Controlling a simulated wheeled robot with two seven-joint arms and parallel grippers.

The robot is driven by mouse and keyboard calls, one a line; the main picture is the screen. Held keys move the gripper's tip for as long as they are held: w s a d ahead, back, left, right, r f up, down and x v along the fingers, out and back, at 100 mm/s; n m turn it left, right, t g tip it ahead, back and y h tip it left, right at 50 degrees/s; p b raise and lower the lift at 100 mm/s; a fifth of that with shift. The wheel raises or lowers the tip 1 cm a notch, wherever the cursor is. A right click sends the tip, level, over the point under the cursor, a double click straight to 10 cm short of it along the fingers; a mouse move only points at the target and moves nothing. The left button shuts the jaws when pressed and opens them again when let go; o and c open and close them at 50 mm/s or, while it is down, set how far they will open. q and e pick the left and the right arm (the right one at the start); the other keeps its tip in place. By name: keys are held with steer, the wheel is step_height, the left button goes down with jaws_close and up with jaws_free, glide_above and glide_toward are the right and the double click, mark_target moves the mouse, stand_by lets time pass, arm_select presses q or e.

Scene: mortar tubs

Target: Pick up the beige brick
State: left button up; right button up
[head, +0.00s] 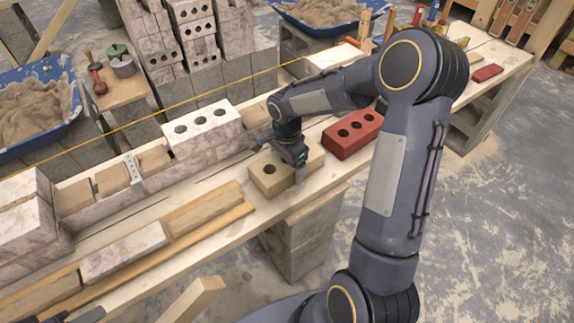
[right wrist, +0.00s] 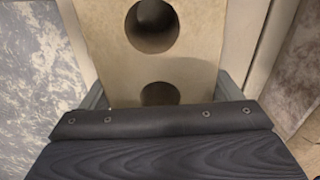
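The beige brick (head: 268,177) lies flat on the wooden plank, with round holes in its top. My right gripper (head: 297,168) is down at the brick, one finger showing against its near side, and covers part of its top. In the right wrist view the brick (right wrist: 190,65) lies between the two fingers (right wrist: 163,98), one along each side. They look close to its sides, but whether they press on it cannot be told.
A red brick (head: 352,133) lies close to the right on the plank. A pale brick (head: 202,131) sits on the low wall behind, under a yellow string line. Tubs of mortar (head: 38,108) stand behind. A small red block (head: 487,72) lies far right.

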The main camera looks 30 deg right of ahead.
steer(key=c, duration=1.4)
steer(key=shift+w+r, duration=0.15)
steer(key=shift+c, duration=0.6)
steer(key=shift+r, duration=0.1)
